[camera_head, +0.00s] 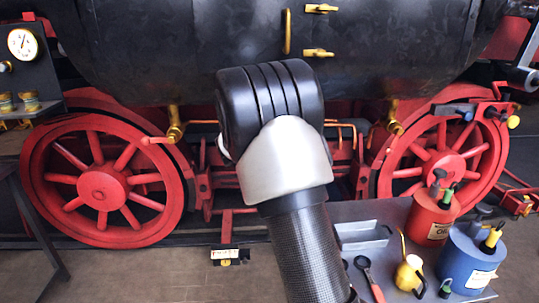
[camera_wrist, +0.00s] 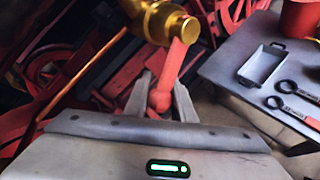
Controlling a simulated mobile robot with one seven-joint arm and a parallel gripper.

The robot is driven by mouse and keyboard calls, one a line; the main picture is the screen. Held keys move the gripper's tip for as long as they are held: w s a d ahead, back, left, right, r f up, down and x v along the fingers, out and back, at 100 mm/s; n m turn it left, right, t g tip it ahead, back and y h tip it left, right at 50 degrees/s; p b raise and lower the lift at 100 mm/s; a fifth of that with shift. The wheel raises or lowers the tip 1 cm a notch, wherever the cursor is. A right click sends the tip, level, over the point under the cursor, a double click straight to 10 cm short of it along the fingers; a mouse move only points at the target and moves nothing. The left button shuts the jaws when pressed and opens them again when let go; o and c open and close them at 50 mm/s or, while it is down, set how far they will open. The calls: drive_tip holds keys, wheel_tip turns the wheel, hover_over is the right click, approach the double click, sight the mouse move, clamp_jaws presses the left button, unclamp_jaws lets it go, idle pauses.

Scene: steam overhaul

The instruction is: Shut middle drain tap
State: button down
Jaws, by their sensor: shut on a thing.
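The middle drain tap (camera_wrist: 168,22) shows in the wrist view as a brass body with a red lever (camera_wrist: 176,58). The lever slants down and slightly left from the brass body. My gripper (camera_wrist: 160,92) has its two grey fingers on either side of the lever's lower end and is shut on it. In the head view my arm hides this tap and my gripper. Two other brass taps show there under the boiler, a left one (camera_head: 175,128) with a red lever and a right one (camera_head: 394,120).
Red spoked wheels stand at left (camera_head: 101,187) and right (camera_head: 443,160). A copper pipe (camera_wrist: 85,76) runs beside the tap. A grey table (camera_head: 395,212) at right front holds a tray (camera_head: 362,236), a wrench (camera_head: 370,280), and red (camera_head: 432,216) and blue (camera_head: 468,262) cans.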

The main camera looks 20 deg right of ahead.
drive_tip(key=shift+w+a+r+m+t+y+p, duration=0.15)
drive_tip(key=shift+a+r+m+y+p, duration=0.2)
drive_tip(key=shift+r+m+y, duration=0.35)
drive_tip(key=shift+w+a+r+m+t+y+p, duration=0.1)
drive_tip(key=shift+a+r+m+y+p, duration=0.2)
drive_tip(key=shift+a+r+m+y, duration=0.3)
drive_tip(key=shift+w+a+r+m+t+y+p, duration=0.15)
drive_tip(key=shift+a+r+m+y+p, duration=0.15)
drive_tip(key=shift+r+m+y, duration=0.4)
drive_tip(key=shift+r, duration=0.1)
drive_tip(key=c, duration=1.5)
unclamp_jaws()
drive_tip(key=shift+s, duration=0.1)
drive_tip(key=p+v, duration=0.2)
drive_tip(key=v, duration=1.5)
drive_tip(key=shift+s+d+r, duration=0.1)
drive_tip(key=shift+d+r, duration=0.05)
